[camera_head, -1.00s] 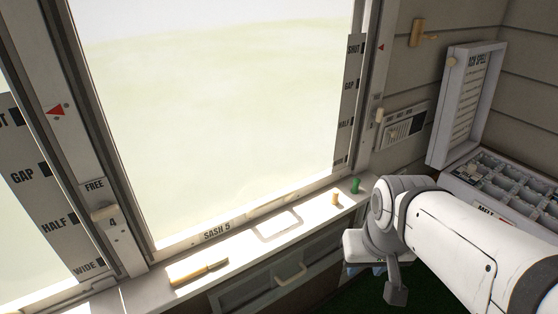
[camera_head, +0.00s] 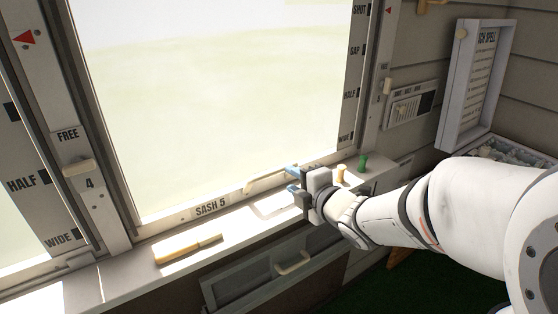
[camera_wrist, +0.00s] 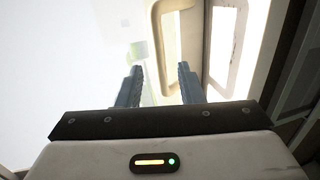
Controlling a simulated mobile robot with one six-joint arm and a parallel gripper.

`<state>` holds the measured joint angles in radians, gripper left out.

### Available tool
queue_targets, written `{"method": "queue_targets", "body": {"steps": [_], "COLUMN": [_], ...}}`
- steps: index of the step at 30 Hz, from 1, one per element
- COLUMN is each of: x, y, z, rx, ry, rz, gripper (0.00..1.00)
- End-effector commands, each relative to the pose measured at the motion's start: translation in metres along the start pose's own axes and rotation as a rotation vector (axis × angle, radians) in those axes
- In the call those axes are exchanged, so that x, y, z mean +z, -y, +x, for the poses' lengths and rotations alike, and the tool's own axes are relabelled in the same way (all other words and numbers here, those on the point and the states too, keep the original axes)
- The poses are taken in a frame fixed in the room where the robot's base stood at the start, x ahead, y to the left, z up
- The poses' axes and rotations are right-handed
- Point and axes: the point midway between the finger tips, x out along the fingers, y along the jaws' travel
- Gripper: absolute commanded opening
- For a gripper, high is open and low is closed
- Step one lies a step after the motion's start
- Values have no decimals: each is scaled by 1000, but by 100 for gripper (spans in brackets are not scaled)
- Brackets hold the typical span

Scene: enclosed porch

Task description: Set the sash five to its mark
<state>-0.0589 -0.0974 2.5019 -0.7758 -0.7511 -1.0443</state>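Sash 5 is the large bright window, with a "SASH 5" label (camera_head: 211,207) on its bottom rail. A pale loop handle (camera_head: 265,181) stands on that rail. A scale strip (camera_head: 355,72) at its right edge reads SHUT, GAP, HALF, WIDE from the top. A red pointer (camera_head: 389,10) on the right post is about level with SHUT. My gripper (camera_head: 292,179) is open beside the handle's right end. In the wrist view, the handle (camera_wrist: 163,50) appears between and ahead of the blue-grey fingertips (camera_wrist: 160,80); I cannot tell whether they touch.
A cream-handled tool (camera_head: 188,246) lies on the sill, with a cream peg (camera_head: 341,173) and green peg (camera_head: 362,162) near my gripper. A knob (camera_head: 77,166) under "FREE" is on the left post; another knob (camera_head: 387,86) is on the right. A drawer handle (camera_head: 293,263) protrudes below the sill.

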Motion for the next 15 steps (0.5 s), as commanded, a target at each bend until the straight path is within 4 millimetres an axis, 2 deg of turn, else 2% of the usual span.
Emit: {"method": "queue_targets", "body": {"steps": [5,15], "x": [-7,-7], "y": [0,-1], "z": [15,66], "rx": [19,18], "ry": [-33,-29], "rz": [-32,-30], "gripper": [34,34]}}
